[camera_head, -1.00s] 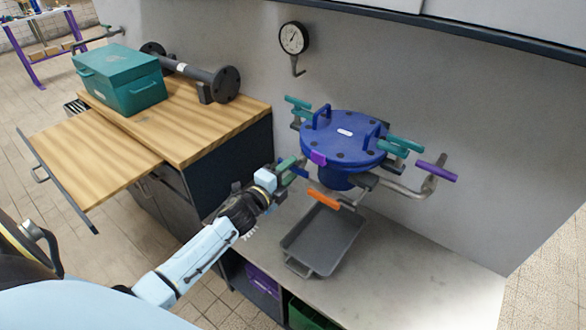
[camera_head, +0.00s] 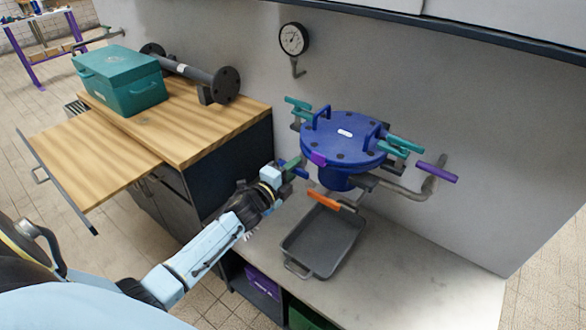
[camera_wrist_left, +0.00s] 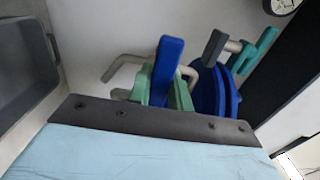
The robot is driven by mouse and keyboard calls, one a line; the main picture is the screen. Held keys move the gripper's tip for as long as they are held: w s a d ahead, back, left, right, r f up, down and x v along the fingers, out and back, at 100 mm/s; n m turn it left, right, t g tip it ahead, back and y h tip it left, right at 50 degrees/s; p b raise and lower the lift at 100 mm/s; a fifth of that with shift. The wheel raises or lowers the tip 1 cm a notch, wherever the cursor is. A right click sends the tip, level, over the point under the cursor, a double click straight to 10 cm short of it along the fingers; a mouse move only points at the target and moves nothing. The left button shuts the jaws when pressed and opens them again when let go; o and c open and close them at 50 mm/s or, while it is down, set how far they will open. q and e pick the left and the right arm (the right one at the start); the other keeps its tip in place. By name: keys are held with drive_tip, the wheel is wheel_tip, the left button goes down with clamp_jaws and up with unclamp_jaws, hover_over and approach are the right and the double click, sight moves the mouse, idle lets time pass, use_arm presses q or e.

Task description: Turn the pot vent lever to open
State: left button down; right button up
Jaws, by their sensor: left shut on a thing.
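The blue pot (camera_head: 340,150) with a round bolted lid stands over the metal bench. A blue lever (camera_wrist_left: 168,62) shows upright between the green fingers of my left gripper (camera_wrist_left: 162,92) in the left wrist view. In the head view my left gripper (camera_head: 291,170) is at the pot's left side, shut on this lever, and the fingers hide much of it. An orange handle (camera_head: 323,201) is at the pot's lower front, and a purple-handled lever (camera_head: 437,172) is on a pipe at its right. My right gripper is not in view.
A grey tray (camera_head: 322,240) lies on the bench (camera_head: 400,270) in front of the pot. A gauge (camera_head: 294,39) hangs on the wall behind. A wooden-topped cabinet (camera_head: 185,130) with a teal box (camera_head: 120,80) stands left. The bench's right front is clear.

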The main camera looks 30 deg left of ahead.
use_arm(q)
drive_tip(key=n+p, duration=0.2)
drive_tip(key=n, duration=0.2)
drive_tip(key=shift+n, duration=0.3)
drive_tip(key=n+p, duration=0.1)
drive_tip(key=n, duration=0.3)
drive_tip(key=shift+n+p, duration=0.3)
drive_tip(key=n+p, duration=0.1)
drive_tip(key=n, duration=0.3)
drive_tip(key=shift+n, duration=0.3)
drive_tip(key=shift+n+p, duration=0.3)
drive_tip(key=shift+n, duration=1.8)
drive_tip(key=c, duration=1.3)
unclamp_jaws()
